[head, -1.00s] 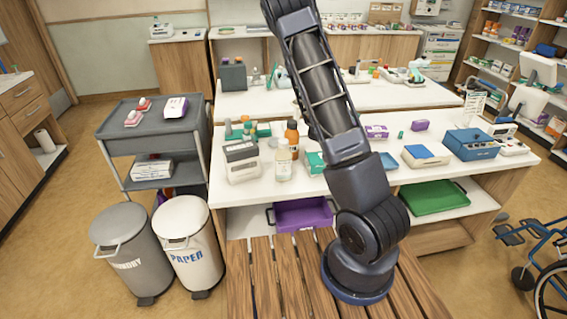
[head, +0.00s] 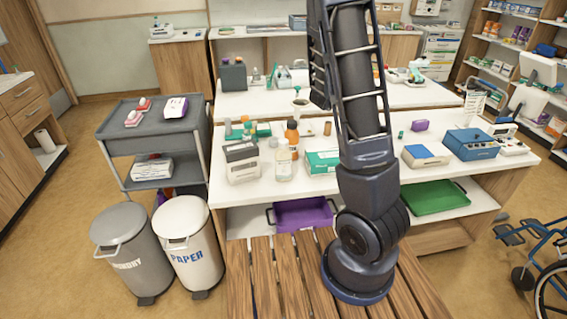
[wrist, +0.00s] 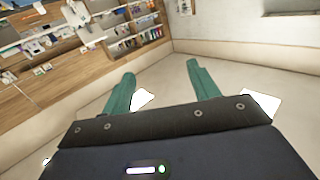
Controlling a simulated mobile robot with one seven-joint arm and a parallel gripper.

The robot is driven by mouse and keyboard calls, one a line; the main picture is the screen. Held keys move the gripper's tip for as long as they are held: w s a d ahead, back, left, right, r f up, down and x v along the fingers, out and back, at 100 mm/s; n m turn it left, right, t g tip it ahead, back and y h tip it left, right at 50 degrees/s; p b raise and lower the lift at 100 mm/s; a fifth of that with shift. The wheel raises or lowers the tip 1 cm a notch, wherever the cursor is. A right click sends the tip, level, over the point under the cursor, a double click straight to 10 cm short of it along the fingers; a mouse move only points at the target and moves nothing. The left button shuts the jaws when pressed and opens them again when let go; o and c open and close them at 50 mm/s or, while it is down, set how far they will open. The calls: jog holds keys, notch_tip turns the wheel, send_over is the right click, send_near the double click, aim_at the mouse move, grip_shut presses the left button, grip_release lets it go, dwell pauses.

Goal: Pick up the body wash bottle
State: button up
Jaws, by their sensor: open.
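Two bottles stand upright near the front of the white table in the head view. I cannot tell from the labels which is the body wash bottle. My gripper (wrist: 161,72) shows in the wrist view with its two teal fingers spread apart and nothing between them. It faces wall, floor and distant shelves, away from the bottles. In the head view my arm rises out of the top edge, so the gripper does not show there.
A blue box (head: 468,145) sits on the table's right. A grey cart (head: 152,140) and two bins stand left. The front table edge below the bottles looks clear.

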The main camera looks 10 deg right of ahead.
jog(key=w+a+f+n+y, duration=0.15)
jog(key=a+y, duration=0.55)
jog(key=a, duration=0.7)
jog(key=a+f+n+y, duration=0.1)
jog(key=a+f+y, duration=0.2)
jog(key=a+y, duration=0.7)
jog(key=s+a+g+h, duration=0.2)
jog(key=s+a+g, duration=0.4)
jog(key=s+a, duration=0.55)
jog(key=s+d+r+m+g+h, duration=0.15)
jog(key=s+r+h, duration=0.35)
jog(key=s, duration=0.5)
send_near(283, 141)
jog(key=shift+g, duration=0.35)
jog(key=shift+w+x, duration=0.2)
jog(key=shift+x, duration=2.45)
jog(key=shift+w+x, duration=0.15)
jog(key=shift+x, duration=2.5)
